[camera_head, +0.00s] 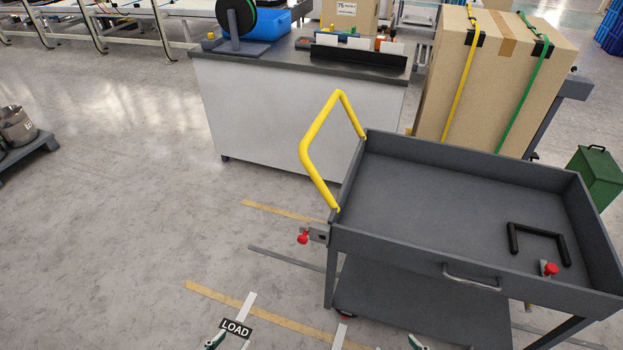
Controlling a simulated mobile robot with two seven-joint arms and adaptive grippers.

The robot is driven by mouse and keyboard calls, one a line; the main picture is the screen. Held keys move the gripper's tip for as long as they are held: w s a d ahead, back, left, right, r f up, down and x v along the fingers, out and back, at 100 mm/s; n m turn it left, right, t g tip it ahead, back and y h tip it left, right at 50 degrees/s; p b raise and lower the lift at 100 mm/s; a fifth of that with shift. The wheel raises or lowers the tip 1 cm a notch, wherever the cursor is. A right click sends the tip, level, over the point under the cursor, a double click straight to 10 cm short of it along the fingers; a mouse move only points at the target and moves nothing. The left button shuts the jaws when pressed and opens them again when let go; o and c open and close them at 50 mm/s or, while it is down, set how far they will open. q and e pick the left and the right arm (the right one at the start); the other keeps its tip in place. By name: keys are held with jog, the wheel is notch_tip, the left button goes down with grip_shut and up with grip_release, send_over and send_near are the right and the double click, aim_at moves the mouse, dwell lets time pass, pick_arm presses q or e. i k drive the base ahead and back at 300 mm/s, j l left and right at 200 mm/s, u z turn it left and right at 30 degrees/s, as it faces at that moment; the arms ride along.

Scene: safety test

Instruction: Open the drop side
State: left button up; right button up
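A grey cart has a shallow tray (430,200) on top. Its near side panel (410,262) stands upright and carries a silver handle (471,283). A latch with a red knob (303,238) sits at the left end of this panel. A second red knob (549,268) shows near its right end. I cannot tell whether the latches are engaged. My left gripper (230,344) shows only as fingertips at the bottom edge, apart and empty, left of the cart. My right gripper (397,346) also shows only as spread fingertips, lower right of it. Neither touches the panel.
A yellow push handle (316,130) rises at the cart's left. A black handle (513,238) stands near the right latch. A LOAD label (236,328) and tape lie on the floor. A workbench (275,110) and strapped carton (480,90) stand behind.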

aim_at(528, 287)
jog(key=l+z, duration=0.2)
jog(key=z, duration=0.9)
